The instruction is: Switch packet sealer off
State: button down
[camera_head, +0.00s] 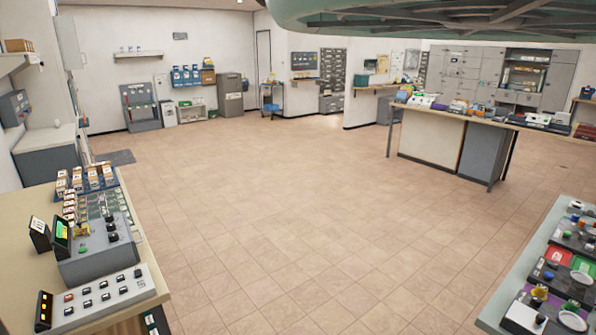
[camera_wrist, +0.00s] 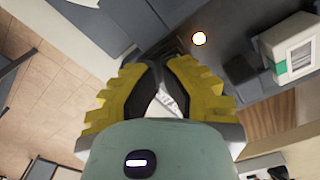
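I cannot tell for sure which device is the packet sealer. In the wrist view, my gripper (camera_wrist: 163,62) has two yellow stepped fingers with black inner pads. The fingers converge towards a dark grey surface (camera_wrist: 228,45) that has a round glowing light (camera_wrist: 199,38) just right of the fingertips. A narrow gap shows between the pads, with a pale patch in it. I cannot tell whether the tips touch anything. In the head view my gripper is not visible.
In the head view, a left bench (camera_head: 33,205) carries a grey knobbed device (camera_head: 95,255) and a button panel (camera_head: 98,297). A right table (camera_head: 545,232) holds small parts. A central counter (camera_head: 430,140) stands behind. The tiled floor (camera_head: 260,220) is clear. The wrist view shows a white box (camera_wrist: 292,47).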

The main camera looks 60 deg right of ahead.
jog(key=shift+r+p, duration=2.8)
jog(key=shift+r, duration=0.75)
jog(key=shift+f, duration=0.1)
